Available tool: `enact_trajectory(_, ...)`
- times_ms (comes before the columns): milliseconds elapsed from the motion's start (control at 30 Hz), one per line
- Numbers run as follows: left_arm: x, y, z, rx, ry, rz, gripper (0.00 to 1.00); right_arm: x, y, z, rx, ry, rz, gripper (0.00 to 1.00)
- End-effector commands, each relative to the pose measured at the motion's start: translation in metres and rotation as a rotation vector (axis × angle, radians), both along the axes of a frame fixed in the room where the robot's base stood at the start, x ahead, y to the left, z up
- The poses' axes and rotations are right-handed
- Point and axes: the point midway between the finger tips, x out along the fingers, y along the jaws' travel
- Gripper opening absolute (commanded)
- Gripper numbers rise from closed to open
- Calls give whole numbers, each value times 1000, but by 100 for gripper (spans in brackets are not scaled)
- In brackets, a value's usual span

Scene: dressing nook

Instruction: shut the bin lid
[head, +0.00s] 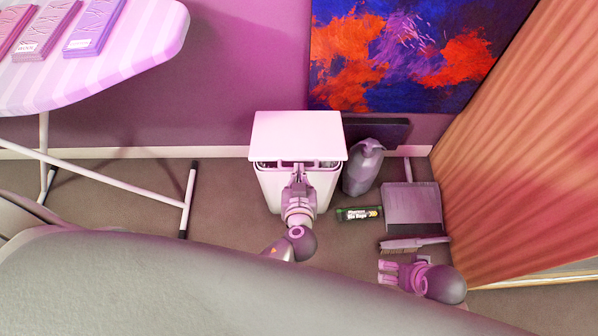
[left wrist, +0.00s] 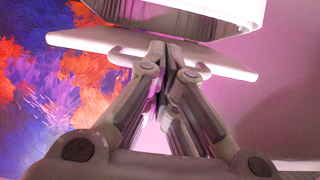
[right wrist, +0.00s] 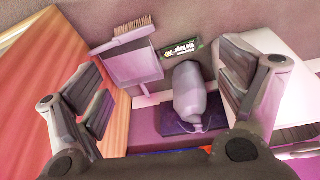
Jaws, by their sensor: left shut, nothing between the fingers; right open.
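The white bin (head: 325,190) stands against the wall, and its pale square lid (head: 298,133) shows above it. A dark gap with rim parts shows between the lid's front edge and the bin body; I cannot tell the lid's exact angle. My left gripper (head: 299,167) is shut and empty at the front of the bin, close to the lid's front edge. In the left wrist view its fingertips (left wrist: 172,70) overlap the lid (left wrist: 90,42); contact is unclear. My right gripper (head: 387,272) is open and empty, low to the right of the bin; its spread fingers show in the right wrist view (right wrist: 168,88).
A purple bottle (head: 362,172) stands right of the bin. A bin bags pack (head: 359,213), a dustpan (head: 412,205) and a brush (head: 415,244) lie near my right gripper. An ironing board (head: 120,65) stands left, a curtain (head: 530,150) right. Floor left of the bin is clear.

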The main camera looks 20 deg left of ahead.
Motion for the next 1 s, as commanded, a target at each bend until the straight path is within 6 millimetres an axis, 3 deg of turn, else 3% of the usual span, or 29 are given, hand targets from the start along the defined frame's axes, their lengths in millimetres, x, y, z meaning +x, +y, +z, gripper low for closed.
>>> enact_trajectory(400, -5, -2, -24, -1, 0, 0, 0, 7, 2, 45, 12, -82, 0, 91)
enact_trajectory(1000, -9, -3, -42, 0, -1, -1, 0, 14, 5, 74, 28, -176, 4, 91)
